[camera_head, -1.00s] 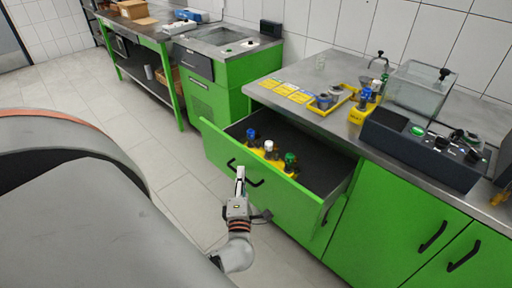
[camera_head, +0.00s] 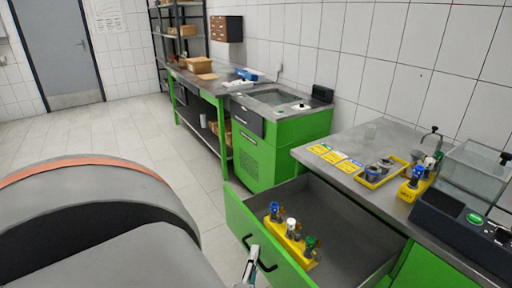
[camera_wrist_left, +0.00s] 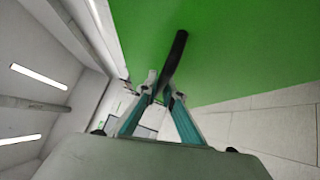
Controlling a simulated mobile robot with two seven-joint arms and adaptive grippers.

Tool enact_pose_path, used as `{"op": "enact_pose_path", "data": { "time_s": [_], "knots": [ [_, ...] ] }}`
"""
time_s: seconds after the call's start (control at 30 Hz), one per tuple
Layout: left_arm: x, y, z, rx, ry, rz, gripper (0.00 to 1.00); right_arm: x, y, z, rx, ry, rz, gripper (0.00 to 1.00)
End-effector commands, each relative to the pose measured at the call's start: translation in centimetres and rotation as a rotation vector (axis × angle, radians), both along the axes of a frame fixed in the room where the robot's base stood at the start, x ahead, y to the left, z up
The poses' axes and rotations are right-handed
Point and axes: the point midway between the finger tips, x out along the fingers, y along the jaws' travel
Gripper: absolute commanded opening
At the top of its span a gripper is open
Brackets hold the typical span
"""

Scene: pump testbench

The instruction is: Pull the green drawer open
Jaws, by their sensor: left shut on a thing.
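The green drawer (camera_head: 237,212) stands open under the steel worktop, its grey inside showing. A yellow holder (camera_head: 289,245) with blue, white and green-topped fittings stands inside it near the front panel. My left gripper (camera_head: 253,262) is at the black handle (camera_head: 268,267) on the drawer's front, partly cut off by the bottom edge. In the left wrist view the fingers of the gripper (camera_wrist_left: 163,90) are closed on the black handle (camera_wrist_left: 176,52), with the green front behind it. My right gripper is not in view.
The steel worktop (camera_head: 357,142) bears a yellow tray (camera_head: 381,172), a clear tank (camera_head: 474,170) and a dark control box (camera_head: 462,229). A green sink cabinet (camera_head: 291,139) stands farther back. Tiled floor (camera_head: 120,134) is clear at left.

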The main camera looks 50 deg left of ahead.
Motion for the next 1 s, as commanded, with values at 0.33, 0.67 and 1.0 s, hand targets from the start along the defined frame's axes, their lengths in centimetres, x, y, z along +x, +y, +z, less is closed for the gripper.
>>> {"op": "enact_pose_path", "data": {
  "time_s": [0.33, 0.67, 1.0],
  "knots": [
    [0.0, -0.1, -0.1, 0.0, 0.002, -0.002, 0.15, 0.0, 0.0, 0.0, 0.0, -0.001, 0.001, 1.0],
    [-1.8, -1.7, -0.4, -0.002, 0.004, -0.002, 0.15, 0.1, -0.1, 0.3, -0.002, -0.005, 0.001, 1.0],
    [-6.8, -6.1, -1.3, -0.002, 0.005, -0.001, 0.15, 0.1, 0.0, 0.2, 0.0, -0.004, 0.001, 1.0]
  ]
}}
